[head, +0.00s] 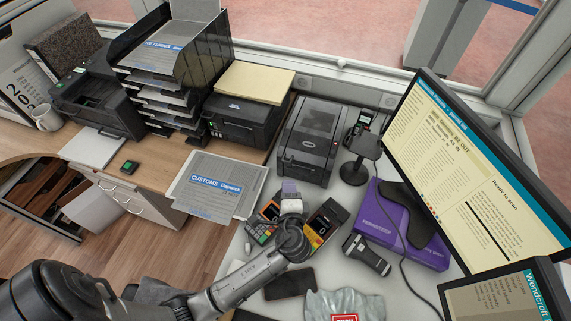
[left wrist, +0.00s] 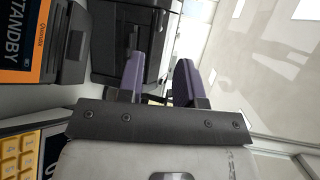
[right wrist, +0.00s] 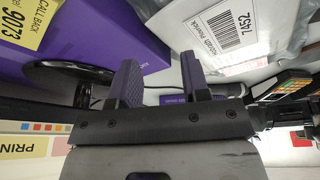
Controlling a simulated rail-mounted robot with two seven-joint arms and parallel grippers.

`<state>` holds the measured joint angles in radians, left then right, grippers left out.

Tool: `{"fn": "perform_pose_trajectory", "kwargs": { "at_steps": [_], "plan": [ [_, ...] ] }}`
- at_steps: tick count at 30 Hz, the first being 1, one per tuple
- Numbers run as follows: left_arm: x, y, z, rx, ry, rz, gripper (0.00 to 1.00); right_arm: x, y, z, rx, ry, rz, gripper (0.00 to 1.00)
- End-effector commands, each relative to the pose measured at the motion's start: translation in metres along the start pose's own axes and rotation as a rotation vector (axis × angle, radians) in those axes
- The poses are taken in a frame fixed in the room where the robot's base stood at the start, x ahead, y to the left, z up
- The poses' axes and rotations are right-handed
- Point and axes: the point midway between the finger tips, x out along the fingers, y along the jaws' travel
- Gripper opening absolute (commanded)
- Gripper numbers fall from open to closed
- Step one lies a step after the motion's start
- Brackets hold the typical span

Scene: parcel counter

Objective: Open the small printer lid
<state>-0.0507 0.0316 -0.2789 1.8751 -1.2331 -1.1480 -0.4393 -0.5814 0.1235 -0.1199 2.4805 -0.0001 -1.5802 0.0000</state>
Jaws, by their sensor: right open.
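The small printer (head: 309,138), a dark grey box with a rounded lid, stands on the counter at the centre of the head view. Its lid looks shut. My left gripper (head: 290,190) is just in front of the printer, over the card terminals. In the left wrist view its two purple fingers (left wrist: 160,82) are apart with nothing between them, and the dark printer body (left wrist: 112,35) lies ahead; contact cannot be told. My right gripper (right wrist: 160,82) shows only in the right wrist view, open and empty, facing the counter items.
Two card terminals (head: 325,220) stand under my left gripper. A purple box (head: 400,224), a scanner (head: 366,254) and a grey parcel (head: 342,305) lie to the right and front. A larger black printer (head: 238,118) stands left of the small one. A monitor (head: 465,165) blocks the right.

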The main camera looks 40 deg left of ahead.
Motion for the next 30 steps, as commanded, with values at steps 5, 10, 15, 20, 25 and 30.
{"fn": "perform_pose_trajectory", "kwargs": {
  "at_steps": [5, 10, 15, 20, 25, 30],
  "plan": [
    [0.036, 0.0, 0.001, 0.0, -0.003, -0.002, 0.33, 0.005, 0.0, 0.001, 0.0, 0.001, 0.0, 0.43],
    [0.066, 0.001, 0.001, 0.001, -0.002, -0.001, 0.33, 0.009, -0.001, 0.003, 0.0, 0.001, 0.0, 0.43],
    [0.09, 0.001, 0.001, 0.0, -0.001, -0.001, 0.33, 0.012, -0.001, 0.003, 0.001, 0.002, -0.001, 0.43],
    [0.104, 0.001, 0.001, 0.0, -0.001, 0.0, 0.33, 0.014, -0.002, 0.004, 0.003, 0.002, -0.002, 0.43],
    [0.112, 0.0, 0.001, -0.001, -0.001, 0.001, 0.33, 0.015, -0.002, 0.004, 0.005, 0.002, -0.004, 0.43],
    [0.113, 0.0, 0.001, -0.002, -0.001, 0.002, 0.33, 0.015, -0.002, 0.004, 0.006, 0.002, -0.005, 0.43]
  ]
}}
